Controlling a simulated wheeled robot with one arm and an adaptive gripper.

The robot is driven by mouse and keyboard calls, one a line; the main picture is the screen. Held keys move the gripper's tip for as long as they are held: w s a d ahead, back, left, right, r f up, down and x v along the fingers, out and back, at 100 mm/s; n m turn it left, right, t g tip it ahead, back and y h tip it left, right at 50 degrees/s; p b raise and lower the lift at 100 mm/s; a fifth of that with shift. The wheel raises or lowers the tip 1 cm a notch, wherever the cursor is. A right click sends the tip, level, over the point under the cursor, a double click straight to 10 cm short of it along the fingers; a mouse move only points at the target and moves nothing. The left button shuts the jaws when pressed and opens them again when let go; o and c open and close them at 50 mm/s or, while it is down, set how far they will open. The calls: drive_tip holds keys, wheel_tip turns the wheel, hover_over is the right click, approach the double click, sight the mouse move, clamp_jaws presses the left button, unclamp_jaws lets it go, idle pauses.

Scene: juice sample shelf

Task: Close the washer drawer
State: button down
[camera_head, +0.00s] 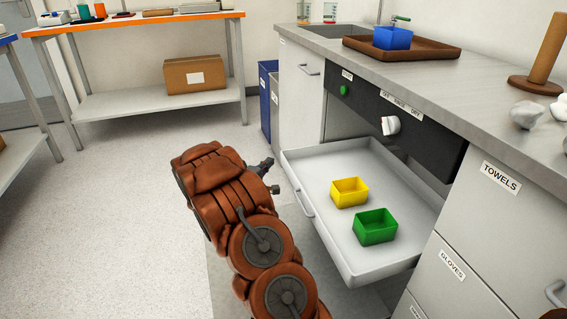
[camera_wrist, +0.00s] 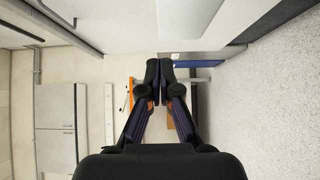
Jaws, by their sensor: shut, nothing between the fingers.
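The washer drawer (camera_head: 327,232) is pulled well out from under the black control panel (camera_head: 365,107). It is a shallow pale grey tray with a bar handle (camera_head: 305,202) on its front face. A yellow bin (camera_head: 349,192) and a green bin (camera_head: 375,227) sit inside it. My gripper (camera_head: 270,175) is in front of the drawer, left of its handle and apart from it in the picture. In the wrist view, its dark fingertips (camera_wrist: 160,66) are together with nothing between them. The pale panel at the top of that view cannot be identified surely.
The counter (camera_head: 465,98) above holds a brown tray (camera_head: 430,50) with a blue bin (camera_head: 392,38). Towels and gloves drawers (camera_head: 484,215) are shut at right. A blue waste bin (camera_head: 265,100) stands beyond the cabinet. The floor (camera_head: 125,200) at left is clear.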

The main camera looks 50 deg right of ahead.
sight(283, 157)
drive_tip(key=shift+s+d+b, duration=0.4)
drive_tip(key=shift+s+d, duration=0.2)
drive_tip(key=shift+d, duration=0.2)
drive_tip(key=shift+s+d+b, duration=0.35)
drive_tip(key=shift+s+d, duration=0.2)
drive_tip(key=shift+d, duration=0.2)
